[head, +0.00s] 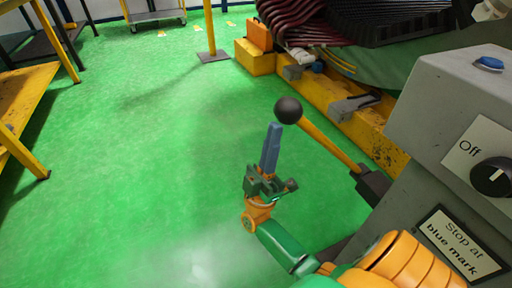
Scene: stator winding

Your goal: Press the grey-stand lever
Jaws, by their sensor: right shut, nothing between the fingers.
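The lever is an orange rod (334,147) with a black ball knob (288,110) at its upper end. Its lower right end meets a dark block beside the grey stand (438,115). My right gripper (273,130) is shut and empty. Its blue-grey fingers point up, and their tips appear just below and left of the knob. I cannot tell whether they touch it. My left gripper is not in view.
The stand carries an "Off" label with a black dial (492,177), a blue button (489,63) and a "Stop at blue mark" label (463,246). A yellow machine base (330,97) lies behind. Green floor at left is clear up to a yellow table (22,90).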

